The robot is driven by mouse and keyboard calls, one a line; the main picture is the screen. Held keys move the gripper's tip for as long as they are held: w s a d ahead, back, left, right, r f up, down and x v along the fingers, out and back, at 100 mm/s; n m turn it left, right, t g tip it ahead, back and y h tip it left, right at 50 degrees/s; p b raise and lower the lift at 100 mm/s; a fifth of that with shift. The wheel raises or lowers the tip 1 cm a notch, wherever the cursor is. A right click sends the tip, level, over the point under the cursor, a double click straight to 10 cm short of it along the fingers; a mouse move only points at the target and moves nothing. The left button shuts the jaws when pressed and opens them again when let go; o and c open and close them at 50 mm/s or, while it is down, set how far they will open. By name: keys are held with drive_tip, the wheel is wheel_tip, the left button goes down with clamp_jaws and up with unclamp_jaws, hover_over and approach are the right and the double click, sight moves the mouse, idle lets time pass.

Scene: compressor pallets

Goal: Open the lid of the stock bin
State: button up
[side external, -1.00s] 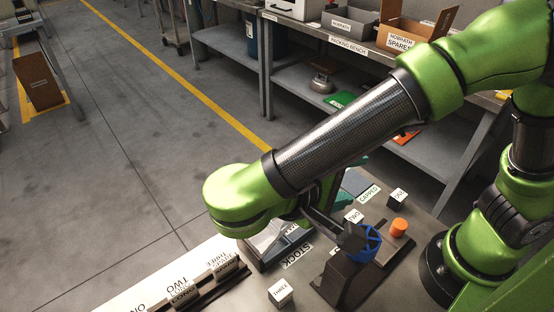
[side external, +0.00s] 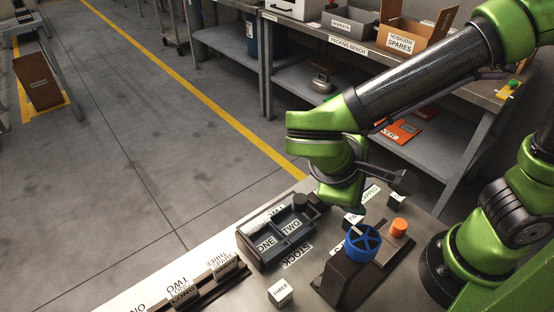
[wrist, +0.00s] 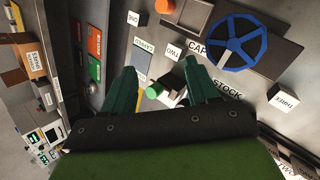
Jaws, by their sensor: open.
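The stock bin (side external: 245,244) is a dark tray in the side view, behind the STOCK label (side external: 298,257). Its compartments marked ONE and TWO show from above. A dark round knob (side external: 300,201) stands at its far right; I cannot tell whether it belongs to the lid, or how the lid stands. My gripper (side external: 352,207) points down to the right of the bin, apart from it, partly hidden by the wrist. In the wrist view my gripper (wrist: 160,66) is open, with its teal fingers apart. A green-topped part shows between them, below; the bin is mostly hidden there.
A blue handwheel (side external: 362,239) on a dark block stands at front right, with an orange cap (side external: 398,227) beside it. White blocks marked TWO (side external: 352,222) and THREE (side external: 281,292) stand near. A rack of labelled blocks (side external: 187,292) lies at front left.

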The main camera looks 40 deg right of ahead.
drive_tip(key=w+d+r+m+t+y, duration=0.35)
drive_tip(key=d+m+t+y, duration=0.2)
drive_tip(key=y, duration=0.35)
wheel_tip(320, 180, up, 2)
drive_tip(key=m+g+h, duration=0.2)
drive_tip(key=g, duration=0.3)
hover_over(300, 198)
drive_tip(key=shift+n, duration=0.25)
wheel_tip(300, 198, down, 16)
drive_tip(key=shift+r, duration=0.1)
